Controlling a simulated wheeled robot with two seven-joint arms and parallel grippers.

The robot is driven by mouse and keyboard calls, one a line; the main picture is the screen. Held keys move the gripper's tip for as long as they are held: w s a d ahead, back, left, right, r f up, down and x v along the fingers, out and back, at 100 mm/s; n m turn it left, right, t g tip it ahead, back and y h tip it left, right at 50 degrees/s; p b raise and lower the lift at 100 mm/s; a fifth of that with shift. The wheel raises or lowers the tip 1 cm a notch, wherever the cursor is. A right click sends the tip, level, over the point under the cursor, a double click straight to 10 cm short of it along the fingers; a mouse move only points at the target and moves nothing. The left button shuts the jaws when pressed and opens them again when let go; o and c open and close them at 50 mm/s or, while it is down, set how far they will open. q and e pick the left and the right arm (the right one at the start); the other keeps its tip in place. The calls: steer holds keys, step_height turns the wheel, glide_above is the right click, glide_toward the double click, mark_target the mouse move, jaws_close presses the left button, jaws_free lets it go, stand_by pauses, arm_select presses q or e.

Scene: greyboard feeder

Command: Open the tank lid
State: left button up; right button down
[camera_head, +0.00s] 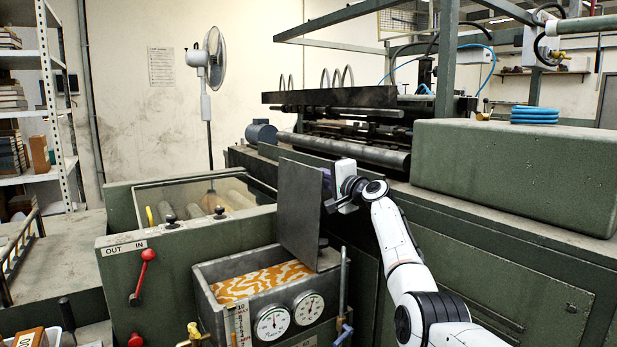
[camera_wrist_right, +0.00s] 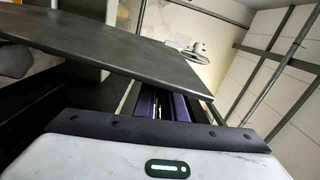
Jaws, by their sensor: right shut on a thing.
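The tank (camera_head: 210,300) is a grey metal box at the front of the machine, with an orange and white patterned surface (camera_head: 262,281) inside. Its lid (camera_head: 300,210) is a dark grey plate standing nearly upright at the tank's right end, so the tank top is uncovered. In the right wrist view the lid (camera_wrist_right: 110,55) crosses the upper left. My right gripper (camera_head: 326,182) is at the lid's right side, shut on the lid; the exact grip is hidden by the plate. Purple fingers (camera_wrist_right: 165,106) show in the wrist view. My left gripper is not in view.
Two round gauges (camera_head: 272,323) sit on the tank's front. A red-knobbed lever (camera_head: 142,278) stands left of it. A glass-topped roller compartment (camera_head: 200,198) lies behind. A green block (camera_head: 515,170) is at the right. A fan (camera_head: 208,75) stands at the back.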

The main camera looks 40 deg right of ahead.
steer(key=c, duration=1.8)
jaws_free()
steer(key=shift+d+f, duration=0.1)
steer(key=shift+c, duration=0.2)
steer(key=s, duration=1)
steer(key=shift+a+b, duration=0.45)
steer(key=shift+s, duration=0.15)
